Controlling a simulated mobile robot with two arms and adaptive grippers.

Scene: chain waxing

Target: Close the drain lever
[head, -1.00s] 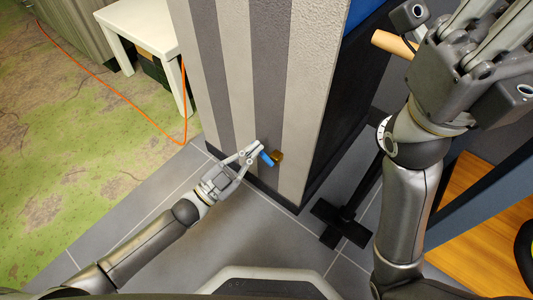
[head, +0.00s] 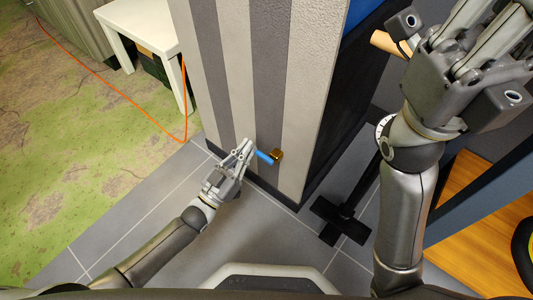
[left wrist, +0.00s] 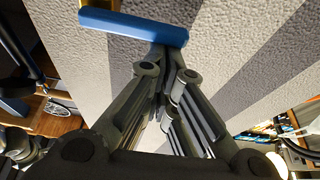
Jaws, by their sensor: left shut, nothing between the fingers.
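The drain lever is a blue handle (head: 265,157) on a brass fitting (head: 278,155), low on the striped wall column. In the left wrist view the blue handle (left wrist: 135,27) lies crosswise just beyond the fingertips, with a bit of brass (left wrist: 114,4) at the top edge. My left gripper (head: 248,147) is shut and empty, its tips close beside the handle's free end. It also shows in the left wrist view (left wrist: 167,55); whether it touches the handle is unclear. My right gripper (head: 482,48) is raised at the upper right, away from the lever, its fingertips cut off by the frame.
The striped column (head: 235,75) stands directly behind the lever. A black stand foot (head: 341,220) is on the tiles to the right. A white table (head: 142,25) and an orange cable (head: 110,87) are at the upper left.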

